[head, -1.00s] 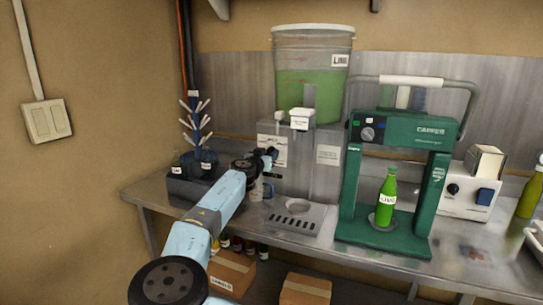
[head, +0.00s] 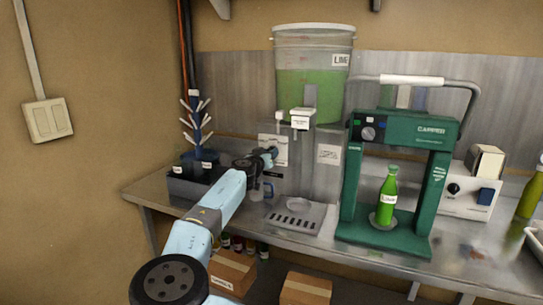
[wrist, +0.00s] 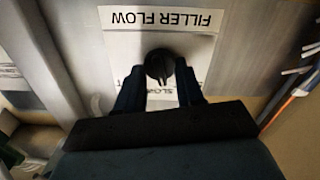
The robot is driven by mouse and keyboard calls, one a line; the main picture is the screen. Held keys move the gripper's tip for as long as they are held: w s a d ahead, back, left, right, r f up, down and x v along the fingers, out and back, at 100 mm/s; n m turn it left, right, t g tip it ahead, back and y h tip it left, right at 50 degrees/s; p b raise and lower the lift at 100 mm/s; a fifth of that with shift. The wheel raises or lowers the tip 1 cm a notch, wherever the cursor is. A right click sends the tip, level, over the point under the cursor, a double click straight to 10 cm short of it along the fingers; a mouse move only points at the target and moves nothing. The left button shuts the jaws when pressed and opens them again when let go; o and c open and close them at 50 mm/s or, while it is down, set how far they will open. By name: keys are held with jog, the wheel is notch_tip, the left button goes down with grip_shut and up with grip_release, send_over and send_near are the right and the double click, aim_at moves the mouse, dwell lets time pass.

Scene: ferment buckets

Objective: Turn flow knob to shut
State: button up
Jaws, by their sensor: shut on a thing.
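The flow knob (wrist: 159,65) is small, round and dark. It sits on a white "FILLER FLOW" label (wrist: 160,20) that appears upside down in the wrist view. Part of the word "SLOW" shows below the knob. My gripper (wrist: 160,82) has one finger on each side of the knob and is shut on it. The knob's exact pointer setting is hard to read. In the head view my gripper (head: 270,157) is at the front of the metal filler (head: 313,175) and hides the knob.
A clear bucket of green liquid (head: 312,90) stands on the filler. A green capper (head: 425,130) with a green bottle (head: 387,200) stands to the right. A bottle tree (head: 195,125) and a dark crate (head: 185,187) are to the left. A drip tray (head: 292,222) lies below.

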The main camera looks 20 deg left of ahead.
jog(key=shift+a+r+n, duration=0.15)
jog(key=shift+n, duration=3.05)
jog(key=o, duration=1)
jog(key=s+a, duration=0.1)
jog(key=s, duration=1.2)
jog(key=shift+s+f, duration=0.2)
jog(key=shift+s, duration=0.1)
